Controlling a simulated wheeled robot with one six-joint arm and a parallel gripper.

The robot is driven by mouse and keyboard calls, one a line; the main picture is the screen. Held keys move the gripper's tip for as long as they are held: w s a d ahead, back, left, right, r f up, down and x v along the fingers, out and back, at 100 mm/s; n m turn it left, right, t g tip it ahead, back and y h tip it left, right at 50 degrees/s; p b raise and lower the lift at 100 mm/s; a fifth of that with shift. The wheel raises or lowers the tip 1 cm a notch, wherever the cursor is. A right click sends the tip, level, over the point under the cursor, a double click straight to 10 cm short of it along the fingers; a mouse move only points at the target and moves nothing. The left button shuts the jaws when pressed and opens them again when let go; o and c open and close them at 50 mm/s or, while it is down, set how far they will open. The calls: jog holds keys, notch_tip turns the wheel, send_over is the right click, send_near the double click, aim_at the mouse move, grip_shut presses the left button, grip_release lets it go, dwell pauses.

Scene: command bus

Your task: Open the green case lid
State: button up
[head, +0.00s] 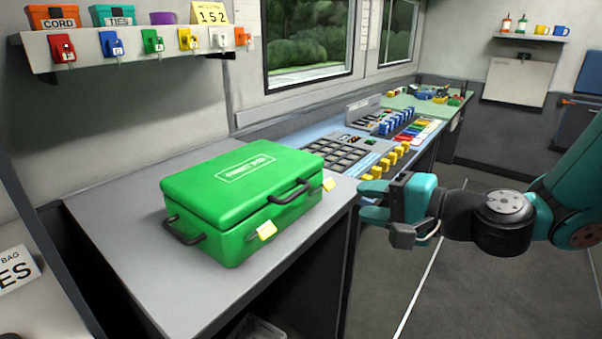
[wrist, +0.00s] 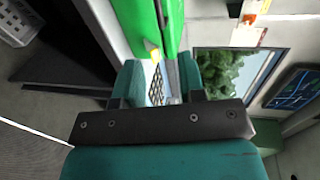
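The green first aid case (head: 240,195) sits on the grey counter at the left in the head view, its lid shut. It has a dark front handle, a dark side handle and two yellow latches (head: 266,230) (head: 329,184). In the wrist view, part of the green case (wrist: 145,22) shows at the top, with one yellow latch (wrist: 153,50) near the fingers. My gripper (head: 372,201) is to the right of the case, apart from it, pointing left. In the wrist view its two teal fingers (wrist: 161,85) stand apart with nothing visible between them.
A grey counter (head: 130,230) holds the case. Behind it is a console with buttons (head: 350,155). A wall shelf (head: 130,45) with bins and hanging coloured key tags is above left. A window (head: 305,38) is behind. The floor at the right is clear.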

aim_at(303, 191)
jog(key=p+x, duration=0.3)
jog(key=x, duration=1.1)
jog(key=shift+w+a, duration=0.1)
jog(key=shift+a, duration=0.25)
jog(key=shift+f, duration=0.1)
grip_shut()
